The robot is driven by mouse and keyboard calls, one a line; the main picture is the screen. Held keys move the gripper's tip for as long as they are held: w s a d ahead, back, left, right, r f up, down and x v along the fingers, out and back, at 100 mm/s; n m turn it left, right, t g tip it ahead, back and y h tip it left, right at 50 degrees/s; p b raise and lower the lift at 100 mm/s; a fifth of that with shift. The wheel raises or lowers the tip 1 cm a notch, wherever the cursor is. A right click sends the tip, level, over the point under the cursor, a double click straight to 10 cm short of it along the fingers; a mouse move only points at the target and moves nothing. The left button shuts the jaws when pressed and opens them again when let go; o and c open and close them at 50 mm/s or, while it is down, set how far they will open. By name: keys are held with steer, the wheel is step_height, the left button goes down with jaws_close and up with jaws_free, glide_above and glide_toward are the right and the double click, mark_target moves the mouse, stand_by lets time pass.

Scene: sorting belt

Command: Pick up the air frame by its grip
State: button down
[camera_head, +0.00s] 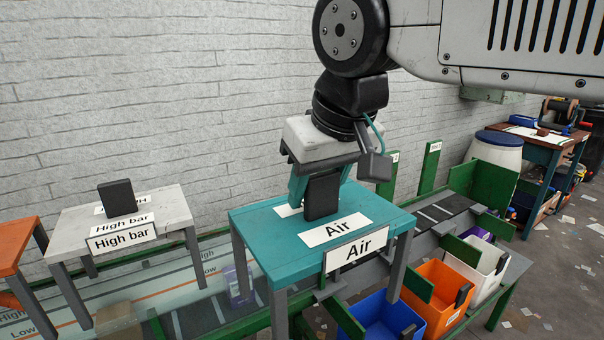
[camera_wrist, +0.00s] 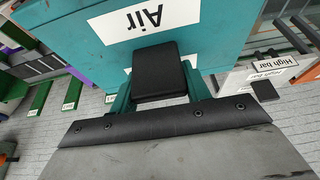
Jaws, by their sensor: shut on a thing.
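The air frame (camera_head: 262,222) is a teal table-like frame with grey legs and white "Air" labels. It stands over the sorting belt in the head view, and its teal top (camera_wrist: 210,50) fills the upper middle of the wrist view. Its black upright grip (camera_head: 321,197) rises from the top. My gripper (camera_head: 318,180) points down over the frame with its teal fingers on both sides of the grip, shut on it. The grip's block (camera_wrist: 160,72) shows between the fingers in the wrist view. The frame looks level; I cannot tell whether its feet are off their support.
The white High bar frame (camera_head: 165,208) with its own black grip stands to the left, beside an orange frame (camera_head: 17,244). Blue, orange (camera_head: 440,290) and white bins (camera_head: 480,268) stand at right by the green-edged belt (camera_head: 440,212). A brick wall is behind.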

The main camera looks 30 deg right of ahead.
mark_target(363, 218)
steer(key=s, duration=0.9)
steer(key=shift+s, duration=0.1)
